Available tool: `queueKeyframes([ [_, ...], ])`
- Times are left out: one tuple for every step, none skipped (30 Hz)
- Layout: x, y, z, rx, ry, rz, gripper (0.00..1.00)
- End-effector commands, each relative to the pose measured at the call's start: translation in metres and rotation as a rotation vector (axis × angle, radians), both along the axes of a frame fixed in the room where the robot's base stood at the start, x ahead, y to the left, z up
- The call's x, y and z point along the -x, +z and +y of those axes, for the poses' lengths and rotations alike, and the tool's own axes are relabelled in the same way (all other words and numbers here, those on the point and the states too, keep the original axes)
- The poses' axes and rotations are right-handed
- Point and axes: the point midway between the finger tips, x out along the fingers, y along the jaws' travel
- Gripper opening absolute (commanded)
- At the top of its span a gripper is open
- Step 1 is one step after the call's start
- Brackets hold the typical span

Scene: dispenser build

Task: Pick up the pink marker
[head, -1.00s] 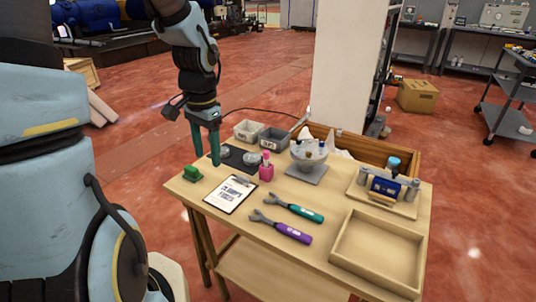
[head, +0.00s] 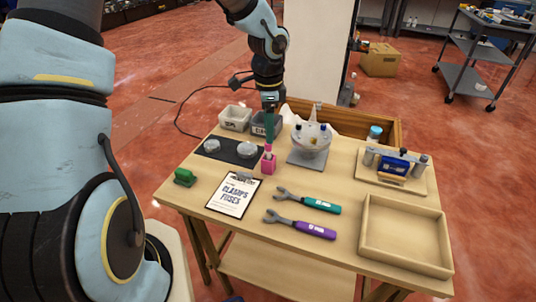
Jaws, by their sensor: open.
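The pink marker (head: 268,149) stands upright in a small pink holder (head: 268,166) near the middle of the table, beside the black mat. My gripper (head: 269,140) has teal fingers and points down. It is open and appears in line with the marker, with its fingertips at or just above the marker's top. One finger hides the other in this view, so I cannot tell whether the marker is between them.
A dark mat (head: 221,155) with round grey pieces lies left of the holder. A round bowl-like device (head: 311,137) stands close on the right. An empty wooden tray (head: 405,260) sits front right.

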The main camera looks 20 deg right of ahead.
Motion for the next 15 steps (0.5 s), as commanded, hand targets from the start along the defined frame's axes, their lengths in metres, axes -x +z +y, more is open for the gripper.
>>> queueKeyframes([
  [0.001,-0.004,0.0,-0.002,-0.001,0.002,0.61],
  [0.0,-0.006,0.0,-0.001,-0.001,0.001,0.61],
  [0.0,-0.008,0.0,0.0,-0.001,0.0,0.61],
  [0.0,-0.01,0.0,0.0,-0.001,0.0,0.61],
  [0.0,-0.012,0.0,0.001,0.0,0.001,0.61],
  [0.001,-0.015,0.0,-0.001,0.001,0.002,0.61],
  [0.0,-0.018,0.0,-0.002,0.0,0.002,0.61],
  [0.001,-0.021,0.0,-0.002,-0.001,0.003,0.61],
  [0.001,-0.027,-0.001,-0.001,0.0,0.004,0.61],
  [0.001,-0.032,-0.001,-0.002,-0.001,0.004,0.61],
  [0.001,-0.036,-0.001,-0.002,-0.001,0.005,0.61],
  [0.001,-0.042,-0.001,-0.001,-0.001,0.003,0.61],
  [0.0,-0.047,-0.001,-0.002,0.0,0.003,0.61],
  [0.0,-0.051,-0.001,-0.002,0.0,0.002,0.61],
  [0.0,-0.055,-0.001,-0.001,0.001,0.001,0.61],
])
